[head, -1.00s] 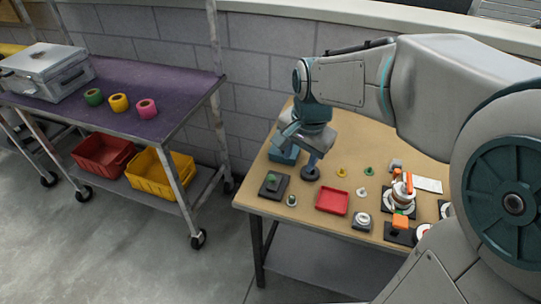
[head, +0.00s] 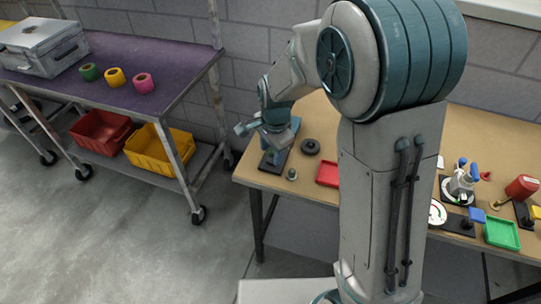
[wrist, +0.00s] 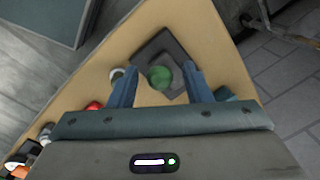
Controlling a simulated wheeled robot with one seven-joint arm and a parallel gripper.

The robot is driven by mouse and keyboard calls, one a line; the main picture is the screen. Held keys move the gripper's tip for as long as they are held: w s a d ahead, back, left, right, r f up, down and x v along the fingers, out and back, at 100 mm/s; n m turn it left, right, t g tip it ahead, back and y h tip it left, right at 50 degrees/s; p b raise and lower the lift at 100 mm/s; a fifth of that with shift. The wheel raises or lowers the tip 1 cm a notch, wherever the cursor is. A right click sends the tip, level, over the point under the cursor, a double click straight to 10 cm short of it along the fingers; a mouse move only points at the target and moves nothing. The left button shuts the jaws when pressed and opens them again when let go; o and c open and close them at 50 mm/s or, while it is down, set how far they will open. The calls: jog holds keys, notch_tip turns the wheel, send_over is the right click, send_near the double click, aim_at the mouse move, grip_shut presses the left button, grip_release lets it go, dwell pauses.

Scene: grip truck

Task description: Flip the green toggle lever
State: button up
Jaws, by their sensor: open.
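The green toggle lever shows in the wrist view as a round green knob (wrist: 160,77) seen from above. It stands on a dark square base plate (wrist: 172,45) at the corner of the wooden table (wrist: 228,68). My gripper (wrist: 158,72) is open, with one blue finger on each side of the knob. Gaps show on both sides, so the fingers do not appear to touch it. In the head view my gripper (head: 273,151) is low over the dark plate at the table's left end and largely hides the lever. Which way the lever tilts cannot be told.
A small green-topped part (head: 292,174), a black round piece (head: 311,146) and a red tray (head: 327,174) are close by. My arm hides the table's middle. A green tray (head: 501,234) lies at right. A purple-topped cart (head: 150,100) stands left across open floor.

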jog(key=shift+w+a+f, duration=0.1)
jog(key=shift+w+f, duration=0.05)
jog(key=shift+f, duration=1.3)
grip_shut()
